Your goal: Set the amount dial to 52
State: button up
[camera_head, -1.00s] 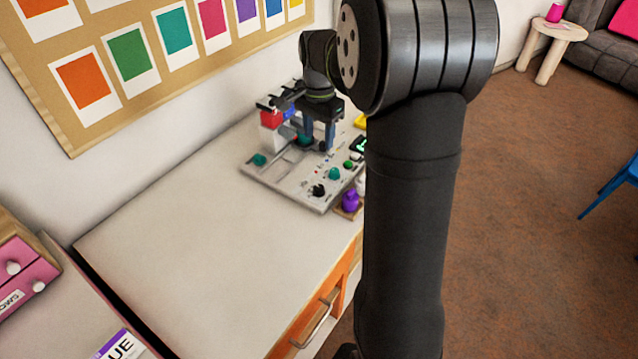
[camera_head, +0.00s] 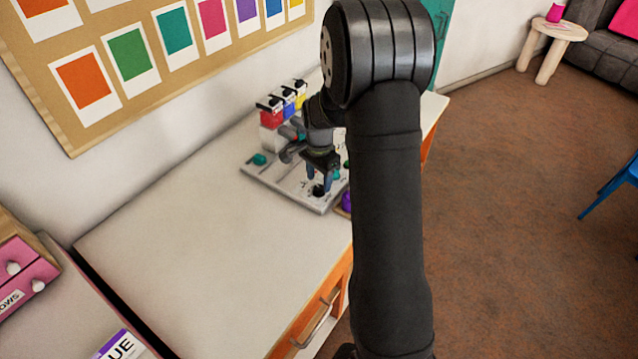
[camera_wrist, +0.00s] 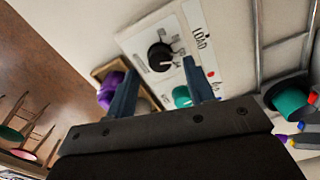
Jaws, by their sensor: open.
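A black dial (camera_wrist: 160,57) with a white pointer mark sits on the pale panel (camera_wrist: 140,38). Print lies around it, too small to read, so I cannot tell for sure that it is the amount dial. It also shows in the head view (camera_head: 318,191), right at my fingertips. My gripper (camera_head: 319,181) is open and empty, pointing down over the dial. In the wrist view, the dial lies ahead of the gap between my fingertips (camera_wrist: 160,68), with no clear contact. A teal knob (camera_wrist: 182,97) is nearer the right finger. The dial's set value is not readable.
A purple object (camera_wrist: 110,90) stands in a wooden holder beside the panel. Another teal knob (camera_head: 259,159) is on the panel's far left. Red, blue and yellow containers (camera_head: 283,106) stand at its back. The table (camera_head: 190,240) left of the panel is clear.

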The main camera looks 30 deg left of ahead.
aim_at(319, 190)
jog(key=shift+f, duration=1.3)
jog(key=c, duration=1)
